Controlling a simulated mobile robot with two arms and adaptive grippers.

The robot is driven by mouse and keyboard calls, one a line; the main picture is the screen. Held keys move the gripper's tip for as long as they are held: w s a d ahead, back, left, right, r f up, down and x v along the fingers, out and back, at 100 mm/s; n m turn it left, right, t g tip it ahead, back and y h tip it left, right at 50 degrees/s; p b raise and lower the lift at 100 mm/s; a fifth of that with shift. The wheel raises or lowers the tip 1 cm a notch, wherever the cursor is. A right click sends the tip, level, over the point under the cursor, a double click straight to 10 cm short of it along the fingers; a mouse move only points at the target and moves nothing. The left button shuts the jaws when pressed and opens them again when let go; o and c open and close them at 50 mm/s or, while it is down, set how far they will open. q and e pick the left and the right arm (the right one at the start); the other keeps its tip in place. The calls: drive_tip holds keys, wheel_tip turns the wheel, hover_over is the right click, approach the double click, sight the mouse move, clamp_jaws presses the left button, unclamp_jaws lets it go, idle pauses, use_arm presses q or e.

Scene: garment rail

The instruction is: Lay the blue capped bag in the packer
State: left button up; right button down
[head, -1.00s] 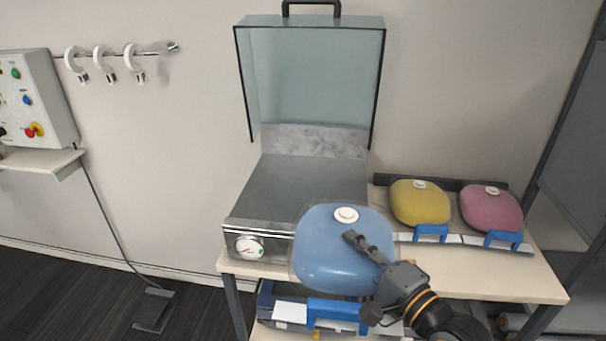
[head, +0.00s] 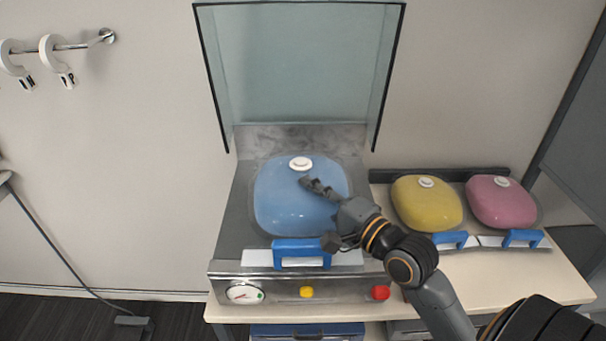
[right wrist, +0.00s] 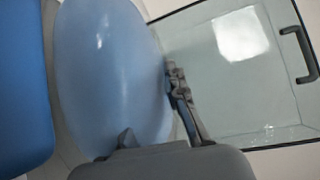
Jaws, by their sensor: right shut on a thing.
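The blue bag (head: 297,200) with a white cap (head: 300,163) is over the metal bed of the packer (head: 232,228). Its white strip with a blue handle (head: 301,247) lies along the packer's front edge. My right gripper (head: 318,208) is shut on the bag's right side. The bag (right wrist: 112,75) fills much of the right wrist view, beside the gripper fingers (right wrist: 155,110). Whether the bag rests on the bed or hovers just above it, I cannot tell. The packer's clear lid (head: 300,65) stands open behind. My left gripper is not in view.
A yellow bag (head: 427,205) and a pink bag (head: 502,203) lie in a tray on the table, right of the packer. The packer's front has a gauge (head: 244,293), a yellow button (head: 306,292) and a red button (head: 381,292). White hooks hang from a wall rail (head: 82,46).

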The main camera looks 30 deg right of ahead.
sight(312, 171)
drive_tip(key=w+d, duration=0.2)
drive_tip(key=w, duration=0.2)
drive_tip(key=shift+w+d+r+p, duration=0.2)
drive_tip(key=shift+d+p, duration=0.15)
drive_tip(key=shift+d, duration=0.05)
drive_tip(key=w+d, duration=0.1)
drive_tip(key=w, duration=0.2)
drive_tip(key=w+d, duration=0.2)
drive_tip(key=w+d+p, duration=0.1)
drive_tip(key=w+d, duration=0.1)
drive_tip(key=w, duration=0.1)
drive_tip(key=shift+w+d+f, duration=0.1)
drive_tip(key=shift+w, duration=0.25)
drive_tip(key=shift+w+d+f, duration=0.1)
drive_tip(key=shift+w+f, duration=0.15)
drive_tip(key=shift+f, duration=0.35)
drive_tip(key=shift+w+d+f, duration=0.1)
drive_tip(key=shift+w+f, duration=0.1)
drive_tip(key=shift+f, duration=0.85)
wheel_tip(312, 171, down, 4)
drive_tip(key=shift+s+r, duration=0.15)
drive_tip(key=shift+r, duration=0.1)
drive_tip(key=shift+w+d+f, duration=0.1)
drive_tip(key=shift+w+f, duration=0.15)
drive_tip(key=shift+w, duration=0.05)
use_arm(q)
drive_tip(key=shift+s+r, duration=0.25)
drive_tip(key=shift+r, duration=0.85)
use_arm(e)
drive_tip(key=shift+s, duration=0.1)
